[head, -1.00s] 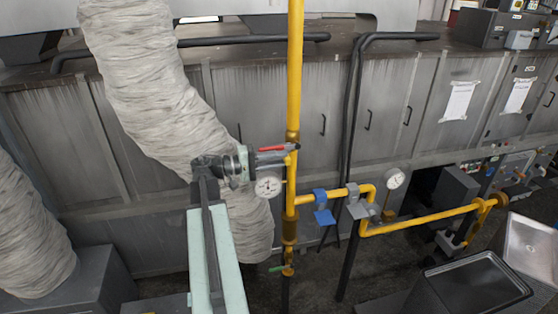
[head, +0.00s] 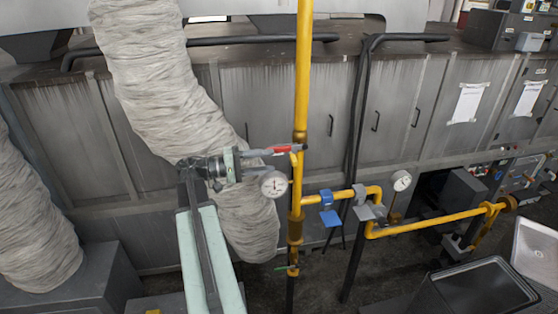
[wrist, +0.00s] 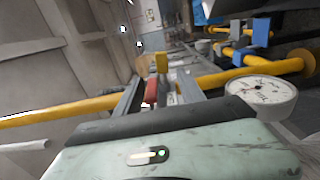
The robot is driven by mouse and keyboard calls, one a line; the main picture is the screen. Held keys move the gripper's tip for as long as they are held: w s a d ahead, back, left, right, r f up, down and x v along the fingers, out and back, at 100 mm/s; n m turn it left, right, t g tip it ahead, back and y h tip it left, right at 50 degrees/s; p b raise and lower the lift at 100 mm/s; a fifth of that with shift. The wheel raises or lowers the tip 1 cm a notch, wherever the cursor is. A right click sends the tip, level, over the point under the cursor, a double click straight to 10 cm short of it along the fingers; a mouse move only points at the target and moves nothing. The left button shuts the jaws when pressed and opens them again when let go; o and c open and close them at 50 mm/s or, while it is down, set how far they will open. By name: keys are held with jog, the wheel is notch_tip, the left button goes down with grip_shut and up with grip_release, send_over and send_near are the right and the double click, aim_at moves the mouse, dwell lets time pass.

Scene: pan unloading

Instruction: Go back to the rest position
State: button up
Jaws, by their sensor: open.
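My gripper (head: 270,155) is held out to the right from the end of my pale green arm, in front of the yellow upright pipe (head: 302,100). In the wrist view my gripper (wrist: 158,75) has its two grey fingers apart. A red handle (wrist: 151,91) shows between the fingers; I cannot tell how far beyond them it lies. The red handle also shows in the head view (head: 283,149), beside the pipe. No pan is held.
A white dial gauge (head: 274,184) is close below my gripper. A second gauge (head: 402,180) and a yellow side pipe (head: 430,222) are to the right. A dark tray (head: 475,291) is at lower right. Pale ribbed ducts (head: 165,90) stand at left, before grey cabinets (head: 265,90).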

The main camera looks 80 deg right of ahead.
jog(key=shift+w+a, duration=0.25)
jog(key=shift+w, duration=0.25)
